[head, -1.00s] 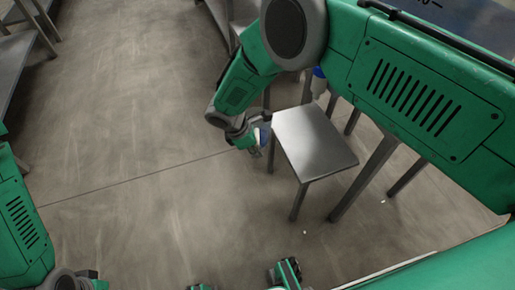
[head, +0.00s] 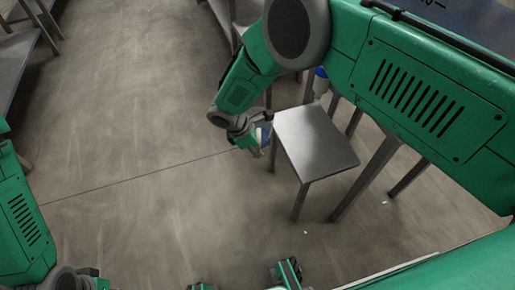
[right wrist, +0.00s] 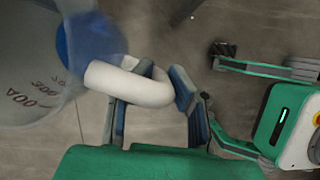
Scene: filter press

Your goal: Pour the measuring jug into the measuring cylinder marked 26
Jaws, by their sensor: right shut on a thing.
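The measuring jug (right wrist: 35,75) fills the left of the right wrist view. It is a translucent vessel with dark red markings, a blue area inside, and a curved white handle (right wrist: 105,78). My right gripper (right wrist: 152,95) is shut on this handle with its blue-padded fingers. In the head view my right gripper (head: 248,136) hangs at the left side of a small metal table, with the jug (head: 264,135) showing as a small bluish patch. The jug's tilt is hard to judge. No cylinder marked 26 can be made out.
The small metal table (head: 315,142) has a bare top. A blue-and-white object (head: 320,82) shows behind it, partly covered by my right arm. Metal benches (head: 18,58) stand at upper left. The floor on the left is open.

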